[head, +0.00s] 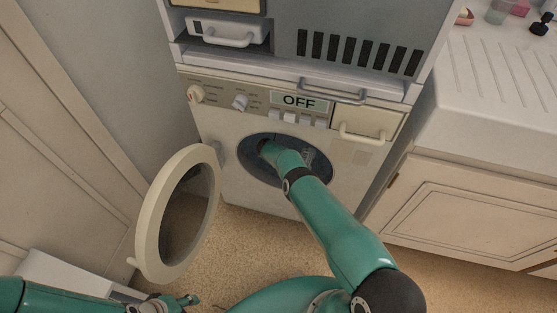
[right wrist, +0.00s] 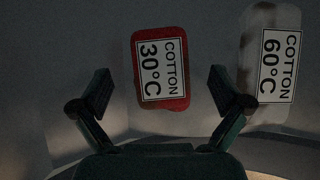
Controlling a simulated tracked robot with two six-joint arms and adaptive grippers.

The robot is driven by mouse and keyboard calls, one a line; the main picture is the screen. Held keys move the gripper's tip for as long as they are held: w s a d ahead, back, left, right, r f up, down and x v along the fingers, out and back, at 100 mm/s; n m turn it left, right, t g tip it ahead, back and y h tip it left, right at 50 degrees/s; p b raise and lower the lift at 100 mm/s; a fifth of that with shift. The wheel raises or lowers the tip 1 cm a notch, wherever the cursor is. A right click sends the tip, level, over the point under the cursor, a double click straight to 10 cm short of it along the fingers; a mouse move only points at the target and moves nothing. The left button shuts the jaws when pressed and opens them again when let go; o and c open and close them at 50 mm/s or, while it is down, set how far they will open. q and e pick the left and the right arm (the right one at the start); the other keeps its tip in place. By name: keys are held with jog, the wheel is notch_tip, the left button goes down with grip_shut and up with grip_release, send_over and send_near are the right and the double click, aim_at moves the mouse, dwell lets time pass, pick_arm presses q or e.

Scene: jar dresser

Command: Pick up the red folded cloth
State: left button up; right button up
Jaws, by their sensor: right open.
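The red folded cloth (right wrist: 160,104) shows in the right wrist view inside the dim drum, with a white label reading COTTON 30°C. My right gripper (right wrist: 161,90) is open, one finger to each side of the cloth in the picture; I cannot tell how far ahead the cloth lies. In the head view my right arm reaches through the round door opening (head: 252,172) of the washing machine (head: 235,204), which hides this gripper and the cloth. My left gripper (head: 188,300) is at the bottom left of the head view; its jaw state is unclear.
A pale, stained cloth (right wrist: 250,45) labelled COTTON 60°C lies right of the red one, near my right finger. The round door (head: 150,215) hangs open at the left. The machine's display (head: 299,102) reads OFF. A sink counter (head: 500,90) stands right.

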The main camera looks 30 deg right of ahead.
pick_arm(q)
jog(key=shift+f+b, duration=1.4)
jog(key=shift+f, duration=0.6)
pick_arm(e)
jog(key=shift+x, duration=1.15)
jog(key=c, duration=1.1)
pick_arm(q)
jog(key=shift+r, duration=0.2)
